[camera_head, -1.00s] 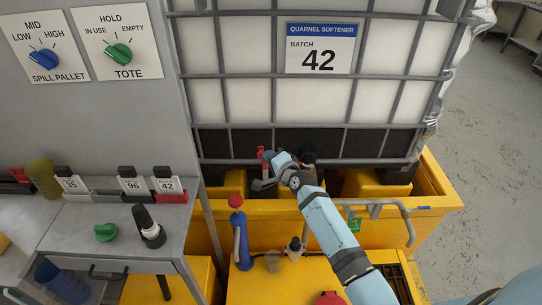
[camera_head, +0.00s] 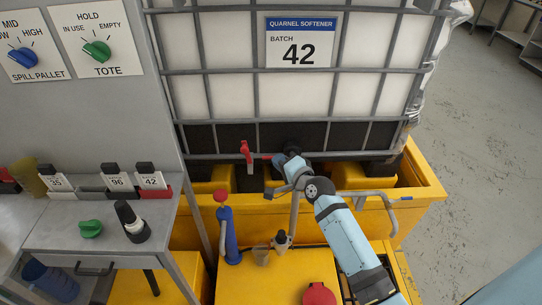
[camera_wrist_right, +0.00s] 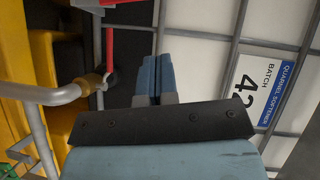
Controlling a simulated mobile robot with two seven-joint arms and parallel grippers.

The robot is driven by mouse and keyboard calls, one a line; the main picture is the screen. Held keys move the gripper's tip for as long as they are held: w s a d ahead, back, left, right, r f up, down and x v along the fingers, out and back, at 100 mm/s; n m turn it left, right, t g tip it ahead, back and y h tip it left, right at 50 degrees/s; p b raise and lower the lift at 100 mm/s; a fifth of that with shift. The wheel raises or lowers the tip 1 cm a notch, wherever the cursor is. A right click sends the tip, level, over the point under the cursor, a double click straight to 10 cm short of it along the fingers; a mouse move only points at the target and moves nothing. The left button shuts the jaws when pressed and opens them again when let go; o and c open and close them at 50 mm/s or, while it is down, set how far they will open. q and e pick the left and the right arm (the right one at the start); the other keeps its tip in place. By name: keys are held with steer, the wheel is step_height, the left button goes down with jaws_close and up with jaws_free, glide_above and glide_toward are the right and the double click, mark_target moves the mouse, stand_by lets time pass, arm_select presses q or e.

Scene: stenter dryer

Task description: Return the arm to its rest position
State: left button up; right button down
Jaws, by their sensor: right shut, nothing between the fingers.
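My right arm (camera_head: 344,238), light blue with dark joints, reaches from the lower right of the head view to the front of the caged tote. Its gripper (camera_head: 279,160) is shut and empty, just right of a red valve handle (camera_head: 246,152). In the wrist view, the two blue-grey fingers (camera_wrist_right: 155,76) are together against the dark lower band of the tote. The red handle (camera_wrist_right: 110,38) shows to their left, apart from them. My left gripper is not in view.
The tote with a batch 42 label (camera_head: 300,42) stands on a yellow spill pallet (camera_head: 425,190). A bent grey pipe (camera_head: 375,197) runs near my forearm. A blue post with a red knob (camera_head: 230,232) and a grey bench (camera_head: 105,235) are left. Clear floor (camera_head: 480,150) lies right.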

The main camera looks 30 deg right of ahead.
steer(key=s+a+f+n+g, duration=0.1)
steer(key=s+a+f+n, duration=0.3)
steer(key=s, duration=0.5)
steer(key=s+a+f+n+g, duration=0.2)
steer(key=s+a+f+n, duration=0.2)
steer(key=s, duration=0.6)
steer(key=s+a+f+n+g+p, duration=0.1)
steer(key=s+a+f+n+g, duration=0.1)
steer(key=s+f+n, duration=0.5)
steer(key=s+a+n, duration=0.1)
steer(key=s, duration=0.2)
steer(key=shift+a+f+n+y, duration=0.2)
steer(key=shift+a+n+y, duration=0.1)
steer(key=shift+a+n, duration=0.1)
